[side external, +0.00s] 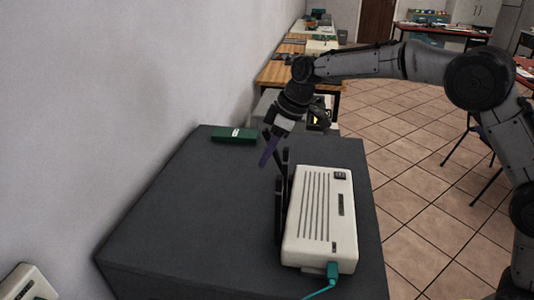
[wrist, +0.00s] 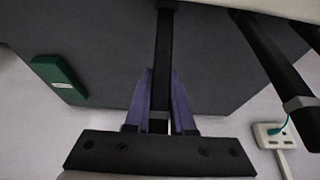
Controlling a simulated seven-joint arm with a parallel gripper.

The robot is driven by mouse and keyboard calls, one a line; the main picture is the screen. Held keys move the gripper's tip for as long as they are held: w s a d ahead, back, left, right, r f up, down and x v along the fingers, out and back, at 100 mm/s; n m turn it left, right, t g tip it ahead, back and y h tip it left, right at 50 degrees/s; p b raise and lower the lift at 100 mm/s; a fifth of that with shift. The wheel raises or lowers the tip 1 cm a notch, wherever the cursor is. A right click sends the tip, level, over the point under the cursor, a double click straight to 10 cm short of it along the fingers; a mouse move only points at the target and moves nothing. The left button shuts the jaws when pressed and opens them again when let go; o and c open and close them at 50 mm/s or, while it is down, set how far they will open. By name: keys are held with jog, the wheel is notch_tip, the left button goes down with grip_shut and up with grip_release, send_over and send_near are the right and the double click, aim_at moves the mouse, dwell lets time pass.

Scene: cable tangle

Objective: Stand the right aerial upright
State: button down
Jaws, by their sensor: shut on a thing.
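The white router (side external: 320,218) lies on the dark table, with its dark aerials along its wall side. My gripper (side external: 268,157), with purple fingers, is above that side at the router's far end. In the wrist view my gripper (wrist: 160,105) is shut around the right aerial (wrist: 164,55), a black bar running up the picture between the fingers. The left aerial (wrist: 268,58) slants to the right of it, apart from the fingers, with a grey band. The exact tilt of the held aerial is hard to tell in the side view.
A green box (side external: 234,135) lies at the table's far wall-side corner. A teal cable (side external: 328,282) plugs into the router's near end. A white wall socket (wrist: 277,134) is on the wall. The dark table (side external: 190,220) is clear between router and wall.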

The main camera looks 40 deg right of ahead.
aim_at(278, 153)
jog(key=shift+r, duration=0.1)
dwell(0.8)
jog(key=shift+s+d+r+t+y, duration=0.55)
jog(key=shift+s+d+t+y, duration=0.2)
jog(key=shift+t+y, duration=0.25)
jog(key=shift+s+d+r+t+y, duration=0.2)
jog(key=shift+s+d+t+y, duration=0.35)
jog(key=shift+t+y, duration=0.15)
jog(key=c, duration=0.8)
grip_release()
jog(key=shift+o, duration=0.2)
jog(key=v, duration=1.3)
jog(key=shift+s+d+r, duration=0.2)
jog(key=shift+s+d, duration=0.05)
